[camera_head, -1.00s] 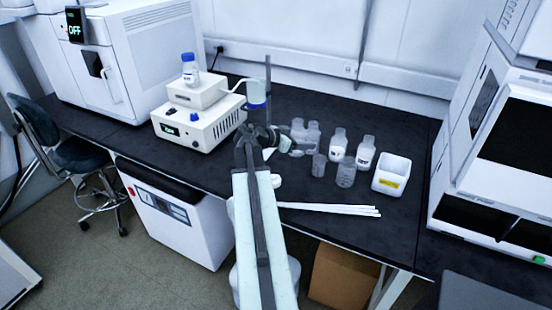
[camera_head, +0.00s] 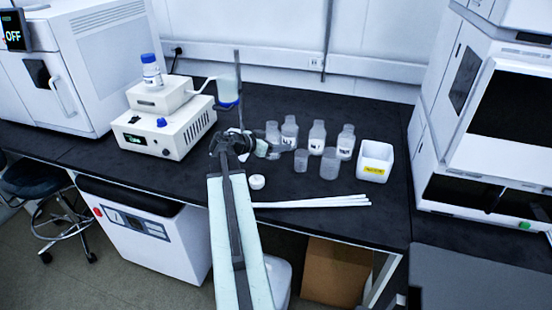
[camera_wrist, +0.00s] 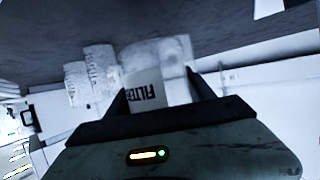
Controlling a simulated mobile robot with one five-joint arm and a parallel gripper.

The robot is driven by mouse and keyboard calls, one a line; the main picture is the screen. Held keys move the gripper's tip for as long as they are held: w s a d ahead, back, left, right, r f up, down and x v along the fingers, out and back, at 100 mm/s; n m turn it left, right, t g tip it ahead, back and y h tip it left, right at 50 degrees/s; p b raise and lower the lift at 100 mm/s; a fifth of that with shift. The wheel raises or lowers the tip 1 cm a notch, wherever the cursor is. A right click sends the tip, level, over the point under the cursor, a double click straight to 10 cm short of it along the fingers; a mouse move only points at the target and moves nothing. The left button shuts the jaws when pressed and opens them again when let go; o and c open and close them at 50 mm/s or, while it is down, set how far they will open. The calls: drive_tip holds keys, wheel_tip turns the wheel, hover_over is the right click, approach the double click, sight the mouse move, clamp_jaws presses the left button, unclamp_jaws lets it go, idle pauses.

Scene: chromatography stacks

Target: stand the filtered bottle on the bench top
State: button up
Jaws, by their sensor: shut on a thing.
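The filtered bottle (camera_wrist: 157,62) is clear, with a white label whose visible letters read "FILT". In the wrist view it lies between the two dark fingers of my gripper (camera_wrist: 158,92), which is shut on it. In the head view my gripper (camera_head: 240,146) is over the middle of the black bench top (camera_head: 215,185), left of the group of bottles. The held bottle (camera_head: 262,148) shows there only as a small pale shape, partly hidden by the gripper. I cannot tell its exact height above the bench or its tilt.
Labelled bottles (camera_head: 317,138), clear beakers (camera_head: 330,164) and a white bin (camera_head: 375,161) stand right of my gripper. A rod stand (camera_head: 238,75) with a blue-rimmed cup (camera_head: 228,92) and a white pump unit (camera_head: 165,135) are behind-left. A white cap (camera_head: 257,182) and white sticks (camera_head: 315,201) lie in front.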

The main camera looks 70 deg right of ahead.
wheel_tip(320, 180, down, 4)
drive_tip(key=b, duration=0.4)
drive_tip(key=shift+r, duration=0.25)
drive_tip(key=shift+f, duration=0.2)
drive_tip(key=o, duration=1.7)
drive_tip(key=shift+r, duration=0.15)
